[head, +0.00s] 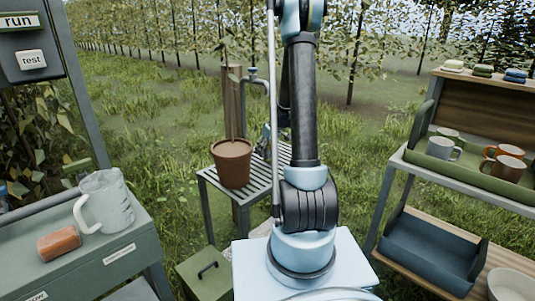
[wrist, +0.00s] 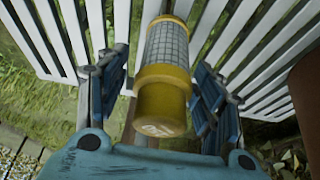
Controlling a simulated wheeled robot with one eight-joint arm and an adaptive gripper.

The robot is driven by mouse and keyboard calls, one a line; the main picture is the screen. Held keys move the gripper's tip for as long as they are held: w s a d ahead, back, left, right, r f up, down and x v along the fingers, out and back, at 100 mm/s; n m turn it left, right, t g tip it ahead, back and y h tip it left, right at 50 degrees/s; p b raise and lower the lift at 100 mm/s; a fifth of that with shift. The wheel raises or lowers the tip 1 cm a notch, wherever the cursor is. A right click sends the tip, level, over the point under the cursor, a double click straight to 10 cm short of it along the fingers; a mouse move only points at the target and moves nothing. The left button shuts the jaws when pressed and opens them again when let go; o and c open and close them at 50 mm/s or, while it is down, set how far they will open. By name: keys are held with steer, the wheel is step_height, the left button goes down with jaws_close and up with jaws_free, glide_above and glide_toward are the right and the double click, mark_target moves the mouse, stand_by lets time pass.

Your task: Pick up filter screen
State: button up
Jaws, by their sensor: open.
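The filter screen (wrist: 166,62) is a cylinder with a grey mesh body and yellow end caps. In the wrist view it lies between the two blue fingers of my gripper (wrist: 158,85), over the white slatted table top. The fingers stand apart on either side of it, and gaps show between them and the screen. My gripper is open. In the head view my arm hides the filter screen and most of the gripper.
The slatted table (head: 208,178) holds a brown plant pot (head: 232,165) beside a tap (head: 256,82). At right, a shelf holds a green tray (head: 470,174) with mugs and a blue bin (head: 425,252).

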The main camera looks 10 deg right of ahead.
steer(key=shift+f, duration=0.15)
steer(key=c, duration=1.2)
steer(key=shift+c, duration=0.2)
